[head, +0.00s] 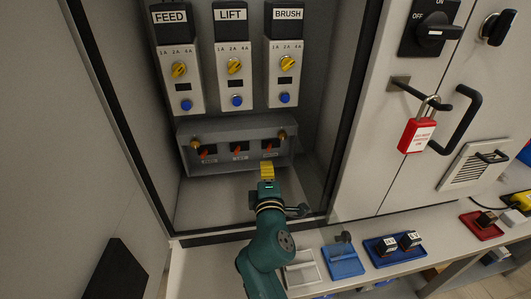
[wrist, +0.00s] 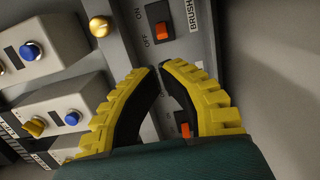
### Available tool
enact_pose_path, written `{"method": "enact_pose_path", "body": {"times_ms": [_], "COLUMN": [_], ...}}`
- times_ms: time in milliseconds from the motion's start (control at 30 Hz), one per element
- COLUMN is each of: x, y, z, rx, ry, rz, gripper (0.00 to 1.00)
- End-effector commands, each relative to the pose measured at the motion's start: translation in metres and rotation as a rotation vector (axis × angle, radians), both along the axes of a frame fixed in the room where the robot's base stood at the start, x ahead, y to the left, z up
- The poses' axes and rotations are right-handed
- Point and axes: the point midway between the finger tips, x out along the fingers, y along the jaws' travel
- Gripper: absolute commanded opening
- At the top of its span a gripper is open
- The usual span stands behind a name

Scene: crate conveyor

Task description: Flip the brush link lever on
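A grey box low in the cabinet carries three orange levers on black plates. The right-hand one, under the BRUSH column, is the brush link lever (head: 268,147). In the wrist view a lever (wrist: 163,30) beside a partly cut-off label that seems to read BRUSH shows beyond the fingertips. My gripper (head: 267,166) is just in front of and below the brush lever. In the wrist view its yellow fingers (wrist: 160,68) have tips nearly together, with nothing between them.
Two other levers (head: 239,150) (head: 207,151) stand left of the brush lever. Brass knobs (head: 282,135) flank the box top. FEED, LIFT and BRUSH units with yellow and blue knobs hang above. The cabinet's side walls are close; its floor below the box is clear.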

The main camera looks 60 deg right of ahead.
Motion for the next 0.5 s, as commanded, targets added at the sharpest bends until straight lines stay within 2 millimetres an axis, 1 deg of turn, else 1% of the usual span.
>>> {"method": "enact_pose_path", "body": {"times_ms": [33, 233, 333, 433, 500], "x": [0.003, 0.002, 0.004, 0.009, 0.015], "y": [0.002, 0.001, -0.002, -0.012, -0.024], "z": [0.001, 0.001, 0.0, -0.001, -0.001], "rx": [-0.002, -0.001, -0.001, -0.002, -0.002], "ry": [-0.002, -0.002, -0.002, -0.002, -0.004], "rz": [0.005, 0.005, 0.004, 0.003, 0.002], "gripper": [0.0, 0.0, 0.0, 0.0, 0.0]}}
